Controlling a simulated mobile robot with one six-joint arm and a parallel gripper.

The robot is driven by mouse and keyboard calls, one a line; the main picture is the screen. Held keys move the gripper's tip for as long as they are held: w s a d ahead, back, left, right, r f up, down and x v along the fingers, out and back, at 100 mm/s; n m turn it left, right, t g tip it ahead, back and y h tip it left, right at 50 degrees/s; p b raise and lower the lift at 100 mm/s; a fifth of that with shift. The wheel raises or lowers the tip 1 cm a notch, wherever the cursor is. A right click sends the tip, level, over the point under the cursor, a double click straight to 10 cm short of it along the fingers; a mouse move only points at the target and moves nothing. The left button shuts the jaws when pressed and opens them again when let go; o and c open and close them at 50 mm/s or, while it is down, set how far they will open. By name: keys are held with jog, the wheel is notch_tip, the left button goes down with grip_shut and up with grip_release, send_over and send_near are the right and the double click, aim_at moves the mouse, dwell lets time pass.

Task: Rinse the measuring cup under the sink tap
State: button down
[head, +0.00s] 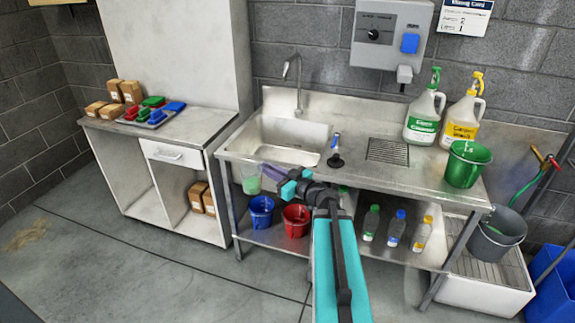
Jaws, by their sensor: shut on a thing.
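The measuring cup (251,183) is clear, with green showing in its lower part. It hangs upright in front of the steel counter's front edge, left of my gripper (264,174). My gripper is shut on the cup, and the fingers partly cover its right side. The sink basin (290,134) is set in the counter behind the cup, up and to the right. The curved tap (297,80) stands at the back of the basin. Its spout ends above the basin, and the cup is well in front of and below it.
A black-based tool (335,158) stands right of the basin beside a drain grate (387,151). Two spray jugs (425,115) and a green bucket (467,164) stand farther right. Blue (261,211) and red (296,220) buckets sit on the lower shelf. The left floor is mostly clear.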

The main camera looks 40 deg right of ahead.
jog(key=s+a+n+g+y+p, duration=0.1)
jog(key=a+n+g+y, duration=0.2)
jog(key=a, duration=1.1)
jog(key=s+a+r+n+g+y+p, duration=0.1)
jog(key=a+n+g+y, duration=0.3)
jog(key=a, duration=1)
jog(key=n+y, duration=0.1)
jog(key=y, duration=0.2)
jog(key=shift+a+r+p, duration=0.15)
jog(key=shift+a+p, duration=0.05)
jog(key=shift+p, duration=0.15)
jog(key=shift+s, duration=0.2)
